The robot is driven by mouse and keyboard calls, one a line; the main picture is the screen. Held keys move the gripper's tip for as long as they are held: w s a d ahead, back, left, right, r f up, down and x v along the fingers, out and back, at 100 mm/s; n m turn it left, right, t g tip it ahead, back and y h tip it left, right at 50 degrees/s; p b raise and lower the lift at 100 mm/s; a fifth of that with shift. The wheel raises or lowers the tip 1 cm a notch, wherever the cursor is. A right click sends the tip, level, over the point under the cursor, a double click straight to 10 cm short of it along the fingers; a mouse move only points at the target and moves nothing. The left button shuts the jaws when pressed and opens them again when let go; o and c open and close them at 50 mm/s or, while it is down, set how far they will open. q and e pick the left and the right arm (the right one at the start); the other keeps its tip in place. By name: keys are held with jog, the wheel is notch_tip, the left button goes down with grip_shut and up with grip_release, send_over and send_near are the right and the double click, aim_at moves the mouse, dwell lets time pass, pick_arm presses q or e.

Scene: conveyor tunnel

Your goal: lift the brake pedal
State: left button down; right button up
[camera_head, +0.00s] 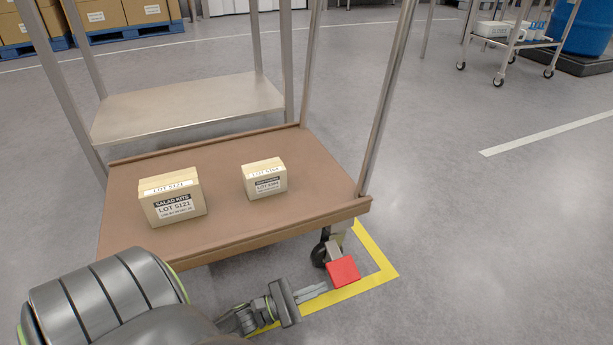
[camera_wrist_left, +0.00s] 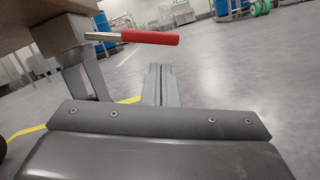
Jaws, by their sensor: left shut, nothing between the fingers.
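The brake pedal (camera_head: 343,271) is a red flat pad beside a caster at the cart's near right corner. In the left wrist view the red pedal (camera_wrist_left: 149,37) sits on a metal stem and sticks out to the right, above my fingertips in the picture. My left gripper (camera_head: 326,287) is shut and empty, its fingertips just left of the pedal and close to it. In the wrist view the shut fingers (camera_wrist_left: 160,72) appear below the pedal; whether they touch it I cannot tell. My right gripper is not in view.
The brown cart deck (camera_head: 240,215) holds two boxes, a larger one (camera_head: 172,199) and a smaller one (camera_head: 264,178). A black caster (camera_head: 319,254) is beside the pedal. Yellow tape (camera_head: 378,262) marks the floor. Open floor lies to the right; a small trolley (camera_head: 509,44) stands far back.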

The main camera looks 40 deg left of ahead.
aim_at(338, 280)
pick_arm(q)
jog(key=b+x, duration=0.1)
jog(key=x, duration=0.4)
jog(key=n+p, duration=0.1)
jog(key=r+n+y+p, duration=0.1)
jog(key=n, duration=0.1)
jog(key=d+r+n+t+p, duration=0.1)
jog(key=shift+s+r+n, duration=0.15)
jog(key=shift+s+n, duration=0.05)
jog(key=shift+n, duration=0.2)
jog(key=shift+r+n+y+p, duration=0.35)
jog(key=shift+n+y+p, duration=0.05)
jog(key=shift+n+p, duration=0.1)
jog(key=shift+s+d+r+p, duration=0.1)
jog(key=shift+d+r+p, duration=0.05)
jog(key=shift+r+p, duration=0.3)
jog(key=shift+f, duration=0.1)
